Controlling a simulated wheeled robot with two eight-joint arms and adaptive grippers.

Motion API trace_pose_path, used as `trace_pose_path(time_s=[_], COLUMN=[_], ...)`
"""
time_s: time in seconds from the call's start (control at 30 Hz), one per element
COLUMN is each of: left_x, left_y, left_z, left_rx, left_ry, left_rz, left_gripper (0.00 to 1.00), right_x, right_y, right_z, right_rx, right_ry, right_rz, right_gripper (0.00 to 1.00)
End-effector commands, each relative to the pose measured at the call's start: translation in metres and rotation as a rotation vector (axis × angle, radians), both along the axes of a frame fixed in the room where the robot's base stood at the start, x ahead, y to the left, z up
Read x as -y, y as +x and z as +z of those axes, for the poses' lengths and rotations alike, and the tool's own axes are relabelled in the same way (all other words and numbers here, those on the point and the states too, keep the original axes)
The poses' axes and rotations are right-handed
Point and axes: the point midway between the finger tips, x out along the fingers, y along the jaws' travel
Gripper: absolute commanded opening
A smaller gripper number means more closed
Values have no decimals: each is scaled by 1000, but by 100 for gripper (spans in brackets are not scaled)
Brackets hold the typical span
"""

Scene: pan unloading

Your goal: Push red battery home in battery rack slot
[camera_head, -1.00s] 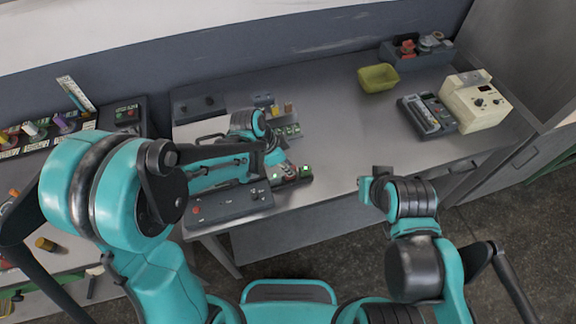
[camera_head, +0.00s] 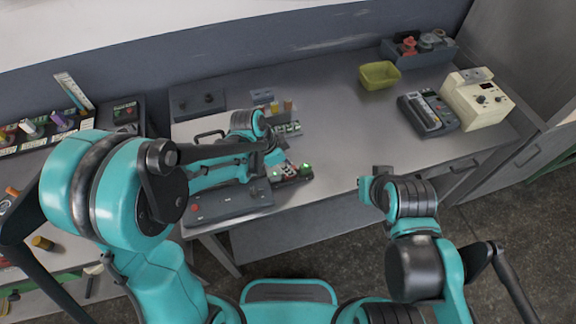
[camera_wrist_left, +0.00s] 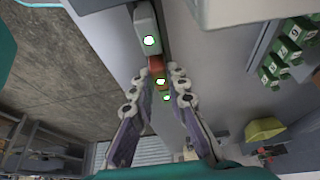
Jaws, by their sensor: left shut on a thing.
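The battery rack (camera_head: 297,178) is a small dark block with green lights and a bit of red, near the front edge of the table. My left gripper (camera_head: 277,153) is over the rack, with its arm coming in from the left. In the left wrist view the fingers (camera_wrist_left: 163,78) are closed around a red piece (camera_wrist_left: 155,65), which appears to be the red battery, in line with the rack's green lights. How deep it sits in the slot is hidden. My right arm (camera_head: 411,197) is at the front right, away from the rack; its fingers cannot be made out.
A grey control box (camera_head: 230,204) lies left of the rack. A yellow bin (camera_head: 379,75), a dark parts tray (camera_head: 420,48), a grey meter (camera_head: 428,113) and a cream instrument (camera_head: 477,98) stand at the right. The table middle is clear. A side bench with coloured items is at the left.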

Motion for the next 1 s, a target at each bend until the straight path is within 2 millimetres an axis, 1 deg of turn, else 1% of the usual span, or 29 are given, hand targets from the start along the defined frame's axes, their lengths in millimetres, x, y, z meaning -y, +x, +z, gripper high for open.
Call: trace_pose_path(time_s=[0.6, 0.63, 0.67, 0.7, 1.0], left_x=[0, 0, 0, 0, 0], left_y=[0, 0, 0, 0, 0], left_z=[-7, -7, -7, -7, -7], left_rx=[0, 0, 0, 0, 0], left_ry=[0, 0, 0, 0, 0], left_rz=[0, 0, 0, 0, 0], left_gripper=[0, 20, 28, 38, 39], right_x=[0, 0, 0, 0, 0], right_y=[0, 0, 0, 0, 0], right_z=[-7, -7, -7, -7, -7], right_rx=[0, 0, 0, 0, 0], right_ry=[0, 0, 0, 0, 0], right_rz=[0, 0, 0, 0, 0], right_gripper=[0, 0, 0, 0, 0])
